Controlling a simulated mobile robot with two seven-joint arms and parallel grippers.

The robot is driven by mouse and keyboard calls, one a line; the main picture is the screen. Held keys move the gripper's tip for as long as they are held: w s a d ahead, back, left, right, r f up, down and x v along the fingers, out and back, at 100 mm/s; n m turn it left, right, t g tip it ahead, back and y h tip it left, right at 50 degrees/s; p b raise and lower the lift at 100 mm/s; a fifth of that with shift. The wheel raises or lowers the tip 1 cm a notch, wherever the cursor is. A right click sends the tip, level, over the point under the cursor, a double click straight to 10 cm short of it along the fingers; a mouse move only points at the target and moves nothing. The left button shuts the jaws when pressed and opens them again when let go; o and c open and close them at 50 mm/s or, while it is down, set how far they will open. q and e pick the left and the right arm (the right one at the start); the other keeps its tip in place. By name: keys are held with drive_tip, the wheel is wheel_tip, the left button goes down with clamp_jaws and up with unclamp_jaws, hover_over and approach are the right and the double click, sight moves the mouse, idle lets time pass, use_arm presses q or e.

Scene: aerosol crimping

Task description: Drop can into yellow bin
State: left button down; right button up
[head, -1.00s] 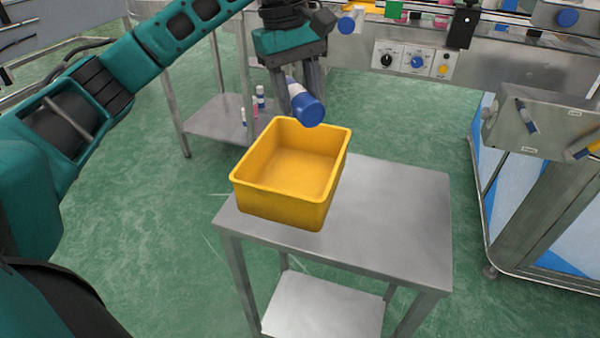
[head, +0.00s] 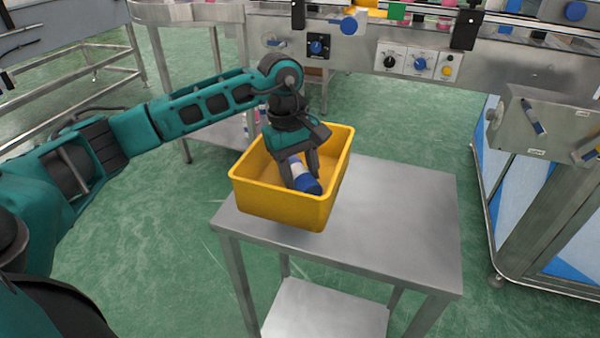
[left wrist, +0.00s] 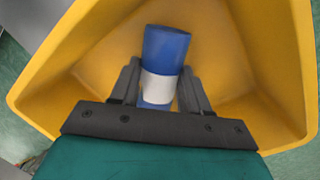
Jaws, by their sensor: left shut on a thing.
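The yellow bin (head: 255,203) stands on the left part of a steel table, open at the top. The can (head: 307,186) is blue with a white band and is tilted. My left gripper (head: 301,180) is shut on the can and holds it inside the bin's opening, below the rim. In the left wrist view the can (left wrist: 166,50) lies between the two dark fingers (left wrist: 158,92), with the yellow bin (left wrist: 235,60) walls around it. Whether the can touches the bin floor cannot be told. My right gripper is not in view.
The steel table (head: 400,215) is bare to the right of the bin. A machine line with knobs (head: 420,62) runs along the back. A steel cabinet (head: 550,130) stands at the right. A lower shelf (head: 215,132) lies behind the bin.

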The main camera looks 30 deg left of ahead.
use_arm(q)
drive_tip(key=shift+f, duration=0.2)
drive_tip(key=c, duration=0.5)
unclamp_jaws()
drive_tip(key=shift+c, duration=0.2)
drive_tip(key=shift+r, duration=0.15)
drive_tip(key=shift+r, duration=0.4)
wheel_tip(320, 180, up, 11)
drive_tip(key=a+p, duration=0.2)
drive_tip(key=shift+s, duration=0.25)
